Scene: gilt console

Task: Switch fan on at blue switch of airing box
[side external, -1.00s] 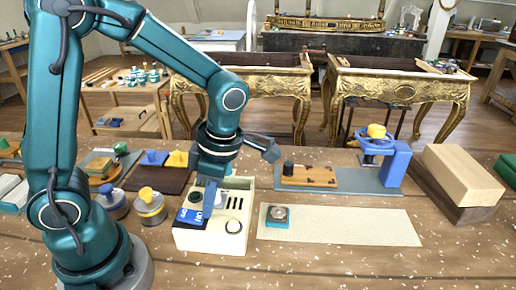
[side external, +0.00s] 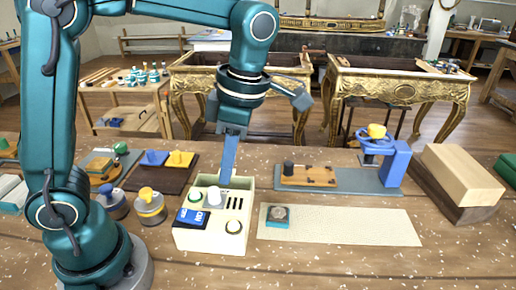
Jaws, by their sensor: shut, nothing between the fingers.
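The airing box (side external: 210,241) is a cream box on the table, left of centre. Its blue switch (side external: 191,217) is on the front left of the top, with pale lettering too small to read surely. A white knob (side external: 213,197), a green round part (side external: 196,195), dark slots (side external: 234,203) and a round white button (side external: 233,227) are also on the top. My gripper (side external: 226,184) points down with its blue fingers shut and empty. Its tips show at the back part of the box, behind and right of the blue switch and apart from it. Their height over the box is hard to tell.
A pale mat (side external: 340,227) with a small teal block (side external: 278,217) lies to the right. Behind it are a wooden board (side external: 308,176) and a blue stand (side external: 394,164). The front table strip is clear.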

